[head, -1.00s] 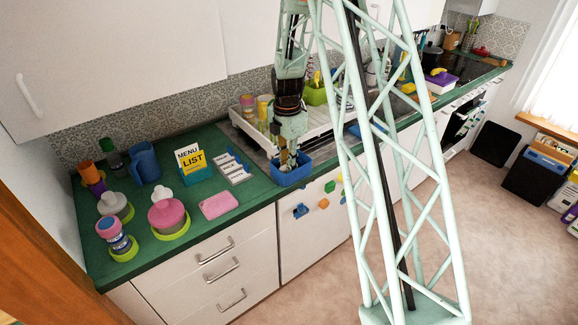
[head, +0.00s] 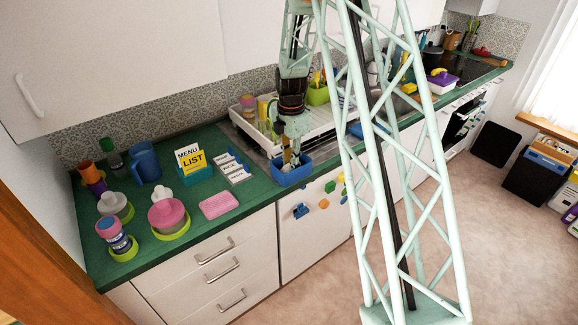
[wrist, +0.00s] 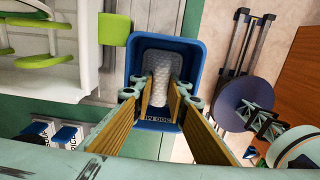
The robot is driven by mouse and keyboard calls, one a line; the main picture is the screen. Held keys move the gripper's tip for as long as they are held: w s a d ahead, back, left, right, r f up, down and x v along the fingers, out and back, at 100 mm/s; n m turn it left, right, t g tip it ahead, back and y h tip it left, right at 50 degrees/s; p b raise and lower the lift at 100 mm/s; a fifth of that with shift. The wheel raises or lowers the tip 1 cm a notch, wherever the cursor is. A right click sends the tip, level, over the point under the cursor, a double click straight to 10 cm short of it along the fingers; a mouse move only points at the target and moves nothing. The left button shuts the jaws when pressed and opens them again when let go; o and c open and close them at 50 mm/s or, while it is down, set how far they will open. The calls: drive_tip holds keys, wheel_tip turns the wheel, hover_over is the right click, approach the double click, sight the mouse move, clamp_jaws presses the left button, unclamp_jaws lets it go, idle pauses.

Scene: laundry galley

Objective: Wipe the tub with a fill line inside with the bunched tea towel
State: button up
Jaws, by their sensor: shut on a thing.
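The tub with a fill line (head: 287,181) is a blue, open-topped box at the front edge of the green counter, in the middle of the head view. In the head view my gripper (head: 293,160) hides the towel.
A white dish rack (head: 318,134) stands behind the tub. Coloured blocks (head: 324,203) are on the white front below the tub.

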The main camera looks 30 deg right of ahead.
drive_tip(key=shift+d, duration=0.2)
idle(0.3)
drive_tip(key=shift+a, duration=0.15)
drive_tip(key=shift+a, duration=0.65)
drive_tip(key=shift+a+r, duration=0.1)
drive_tip(key=shift+d, duration=0.2)
idle(0.3)
drive_tip(key=shift+d, duration=0.35)
drive_tip(key=shift+d+f, duration=0.2)
drive_tip(key=shift+d, duration=0.1)
drive_tip(key=shift+s+a+b, duration=0.1)
drive_tip(key=shift+a+b, duration=0.15)
drive_tip(key=shift+b, duration=0.05)
idle(0.3)
drive_tip(key=shift+a+r, duration=0.1)
drive_tip(key=shift+a, duration=0.5)
